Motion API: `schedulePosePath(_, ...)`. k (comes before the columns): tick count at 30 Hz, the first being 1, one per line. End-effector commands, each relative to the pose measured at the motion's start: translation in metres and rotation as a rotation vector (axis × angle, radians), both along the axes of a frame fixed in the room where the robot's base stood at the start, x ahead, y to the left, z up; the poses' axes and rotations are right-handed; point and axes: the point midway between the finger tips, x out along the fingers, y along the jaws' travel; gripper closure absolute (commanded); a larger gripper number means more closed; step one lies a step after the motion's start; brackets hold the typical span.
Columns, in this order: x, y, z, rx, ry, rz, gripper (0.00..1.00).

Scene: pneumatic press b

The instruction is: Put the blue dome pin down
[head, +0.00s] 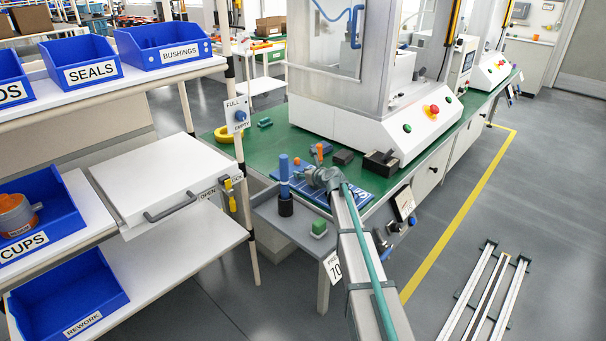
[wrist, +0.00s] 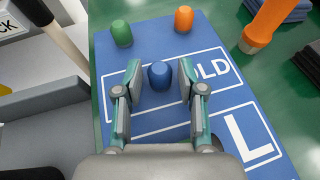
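In the wrist view, the blue dome pin (wrist: 160,74) stands upright on a blue mat (wrist: 120,67) with white lettering, partly readable as "OLD". My gripper (wrist: 160,82) is open, one finger on each side of the pin, with a gap showing on both sides. The pin's lower part is partly hidden from this angle. In the head view, my gripper (head: 322,178) is low over the blue mat (head: 357,194) on the green bench, and my arm hides the pin.
A green dome pin (wrist: 121,34) and an orange dome pin (wrist: 184,18) stand behind on the mat. A taller orange piece (wrist: 262,25) is at the upper right. A tall blue handle (head: 284,177) stands on the grey side shelf. The press (head: 370,125) rises behind.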

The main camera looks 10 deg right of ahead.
Motion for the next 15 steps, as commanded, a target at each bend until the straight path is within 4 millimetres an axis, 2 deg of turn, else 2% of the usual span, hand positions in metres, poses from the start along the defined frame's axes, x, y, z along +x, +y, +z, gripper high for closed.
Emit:
schedulePosePath(12, -0.0001, 0.0001, 0.0027, 0.0, 0.0, 0.0, 0.51)
schedulePosePath(15, -0.0065, -0.0021, 0.0049, 0.0, 0.0, 0.0, 0.51)
